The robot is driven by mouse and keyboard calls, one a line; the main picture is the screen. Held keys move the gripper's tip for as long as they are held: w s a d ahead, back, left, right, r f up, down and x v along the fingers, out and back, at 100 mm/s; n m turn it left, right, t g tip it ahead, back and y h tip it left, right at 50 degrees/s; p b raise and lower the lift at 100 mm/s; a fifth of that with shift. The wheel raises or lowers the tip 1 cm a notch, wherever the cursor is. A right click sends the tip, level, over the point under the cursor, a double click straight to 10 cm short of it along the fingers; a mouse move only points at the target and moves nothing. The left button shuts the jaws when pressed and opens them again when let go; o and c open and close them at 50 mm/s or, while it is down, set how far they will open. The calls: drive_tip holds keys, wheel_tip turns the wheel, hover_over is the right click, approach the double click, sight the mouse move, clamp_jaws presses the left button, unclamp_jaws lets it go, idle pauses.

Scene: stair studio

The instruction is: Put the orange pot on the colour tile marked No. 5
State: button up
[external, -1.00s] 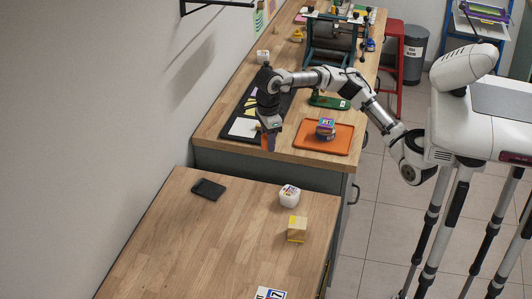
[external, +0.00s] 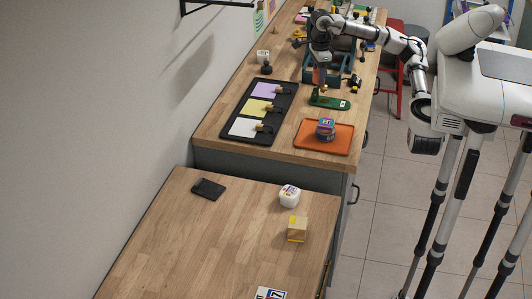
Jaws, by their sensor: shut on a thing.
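My gripper (external: 320,82) points down over the back workbench, near the green board. It is shut on a small orange thing (external: 318,76), which may be the orange pot; its shape is too small and too covered to make out. The black tray (external: 281,108) at the left of that bench holds a purple tile (external: 264,90), a yellow tile (external: 257,106) and a white tile (external: 242,127). Small dark and gold pieces sit at the tiles' right sides. No number on the tiles is readable. My gripper is to the right of the tray, apart from it.
An orange tray (external: 308,145) holds a stack of coloured pieces (external: 325,129). The green board (external: 341,104) lies behind it, below my gripper. A teal rack (external: 342,69) stands close by.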

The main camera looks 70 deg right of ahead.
sight(326, 122)
drive_tip(key=s+d, duration=0.3)
drive_tip(key=d, duration=0.1)
drive_tip(key=f+b, duration=0.6)
drive_tip(key=f, duration=0.3)
drive_tip(key=f+b, duration=0.5)
drive_tip(key=f, duration=0.4)
drive_tip(key=shift+s+a+f+b, duration=0.2)
drive_tip(key=shift+f+b, duration=0.1)
drive_tip(key=shift+b, duration=0.1)
drive_tip(key=shift+f, duration=0.1)
drive_tip(key=shift+f, duration=0.15)
drive_tip(key=o, duration=1.1)
drive_tip(key=shift+c, duration=0.2)
wheel_tip(326, 122, up, 12)
drive_tip(key=shift+r, duration=0.25)
